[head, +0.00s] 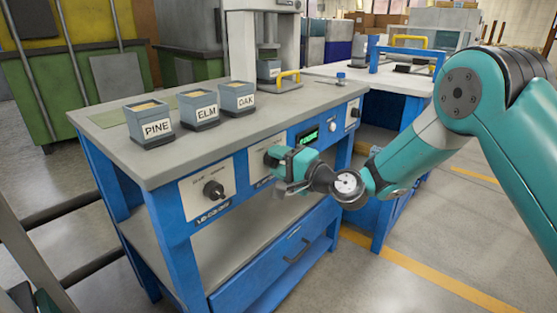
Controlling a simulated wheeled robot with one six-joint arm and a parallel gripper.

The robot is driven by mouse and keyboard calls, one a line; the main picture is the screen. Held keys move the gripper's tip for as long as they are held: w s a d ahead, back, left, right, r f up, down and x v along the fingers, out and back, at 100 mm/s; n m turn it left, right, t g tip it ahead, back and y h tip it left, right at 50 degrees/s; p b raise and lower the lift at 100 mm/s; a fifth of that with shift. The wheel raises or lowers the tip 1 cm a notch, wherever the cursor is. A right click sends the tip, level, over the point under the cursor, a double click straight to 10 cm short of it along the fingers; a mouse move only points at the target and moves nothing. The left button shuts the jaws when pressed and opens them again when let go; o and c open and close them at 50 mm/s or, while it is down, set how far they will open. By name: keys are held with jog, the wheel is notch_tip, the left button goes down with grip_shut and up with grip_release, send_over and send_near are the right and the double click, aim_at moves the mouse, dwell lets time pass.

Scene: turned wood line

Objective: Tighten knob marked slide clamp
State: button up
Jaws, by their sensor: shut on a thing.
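My gripper (274,160) is at the front of the blue bench, against the middle control panel (259,158). It is shut on a knob there, which the gripper itself hides. The lettering on this panel is mostly covered, so I cannot read whether it says slide clamp. A black knob (213,190) on a pale panel to the left is in plain view, its label too small to read. My arm reaches in from the right.
Boxes marked PINE (150,123), ELM (198,107) and OAK (236,99) stand on the bench top (150,168). A green display (308,135) and a white button (332,127) sit right of my gripper. A drawer (276,262) is below. Open floor lies at the right.

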jog(key=o, duration=0.9)
jog(key=shift+d, duration=0.1)
jog(key=b+v, duration=0.7)
jog(key=v, duration=1)
jog(key=shift+s+d, duration=0.1)
